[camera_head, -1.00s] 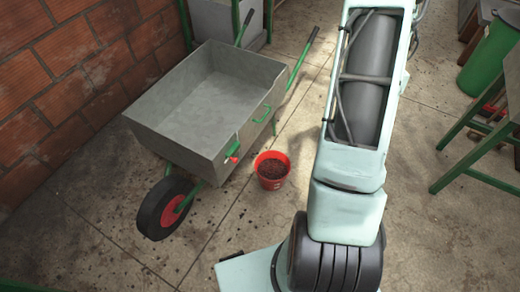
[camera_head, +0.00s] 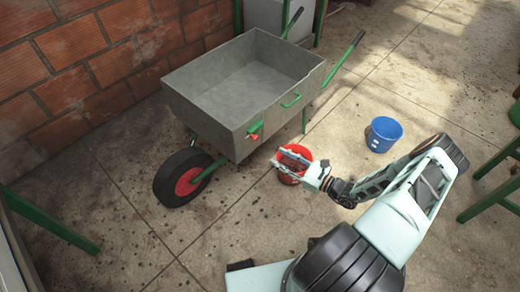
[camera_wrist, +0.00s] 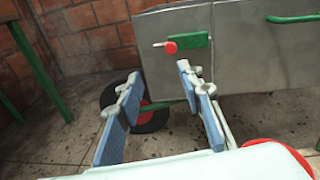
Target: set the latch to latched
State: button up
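The latch (camera_head: 255,130) is a small green plate with a red knob, on the outer wall of a grey wheelbarrow tray (camera_head: 203,118). In the wrist view the green latch (camera_wrist: 196,42) lies level, with its red knob (camera_wrist: 170,47) at its left end. My gripper (camera_head: 280,158) is a little below and to the right of the latch in the head view. In the wrist view my gripper (camera_wrist: 158,74) has its two blue-padded fingers wide apart and nothing between them. The latch is beyond the fingertips, apart from them.
A red bucket (camera_head: 292,176) stands on the floor under my gripper. A blue bucket (camera_head: 384,134) stands to its right. A green handle (camera_head: 291,101) is on the tray wall beside the latch. The barrow's black wheel (camera_head: 170,178) is below left. A brick wall is behind.

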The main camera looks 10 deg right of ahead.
aim_at(257, 139)
jog(key=w+a, duration=0.2)
jog(key=w, duration=0.1)
jog(key=w+a+m+t+b, duration=0.1)
jog(key=w+a, duration=0.1)
jog(key=w, duration=0.1)
jog(key=w+a+m+h, duration=0.1)
jog(key=w+a, duration=0.1)
jog(key=w, duration=0.1)
jog(key=shift+w+t, duration=0.3)
jog(key=shift+w, duration=0.05)
grip_shut()
